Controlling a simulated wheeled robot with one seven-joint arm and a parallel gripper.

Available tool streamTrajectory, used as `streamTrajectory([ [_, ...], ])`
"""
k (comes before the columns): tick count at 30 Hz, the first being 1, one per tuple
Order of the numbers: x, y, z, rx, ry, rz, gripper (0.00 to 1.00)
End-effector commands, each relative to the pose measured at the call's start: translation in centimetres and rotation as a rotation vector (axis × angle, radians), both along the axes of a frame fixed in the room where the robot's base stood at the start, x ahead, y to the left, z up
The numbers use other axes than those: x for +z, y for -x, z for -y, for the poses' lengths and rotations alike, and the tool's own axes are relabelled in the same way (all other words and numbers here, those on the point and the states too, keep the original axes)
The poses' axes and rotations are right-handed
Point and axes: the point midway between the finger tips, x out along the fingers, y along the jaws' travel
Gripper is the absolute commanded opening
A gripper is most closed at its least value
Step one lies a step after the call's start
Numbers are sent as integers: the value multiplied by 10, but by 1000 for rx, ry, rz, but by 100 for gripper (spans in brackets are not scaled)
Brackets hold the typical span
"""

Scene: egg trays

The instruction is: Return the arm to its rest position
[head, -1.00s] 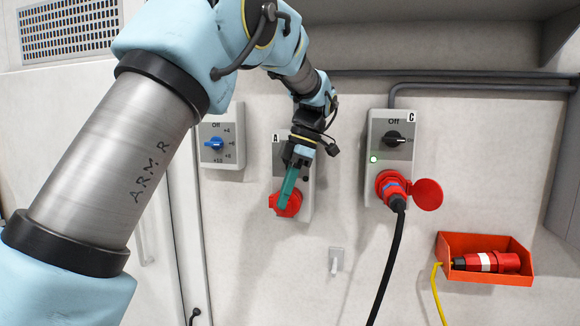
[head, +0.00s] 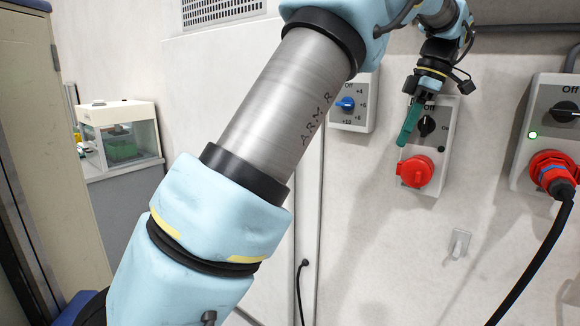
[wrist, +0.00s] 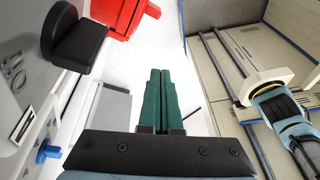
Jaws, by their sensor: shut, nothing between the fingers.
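My arm reaches up and across the head view from the lower left. My gripper (head: 408,135) has green fingers that are shut, with nothing between them. It hangs in front of the middle grey switch box (head: 446,110), left of its black knob (head: 426,126) and above its red socket cover (head: 415,171). In the wrist view my gripper (wrist: 158,75) shows its two green fingers side by side. A black knob (wrist: 78,42) and a red part (wrist: 125,15) show beyond them to the upper left.
Left is a grey switch box with a blue knob (head: 346,104). Right is a box with a red plug (head: 556,175) and hanging black cable (head: 535,262). A small hook (head: 457,244) is on the wall. A clear-sided case (head: 120,133) stands on a counter at far left.

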Motion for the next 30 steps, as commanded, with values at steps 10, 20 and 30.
streamTrajectory([
  [10, -97, -40, -181, -544, 190, -162, 0],
  [20, -178, 34, -319, -1098, 231, -126, 0],
  [30, -207, 87, -361, -1342, 170, -103, 0],
])
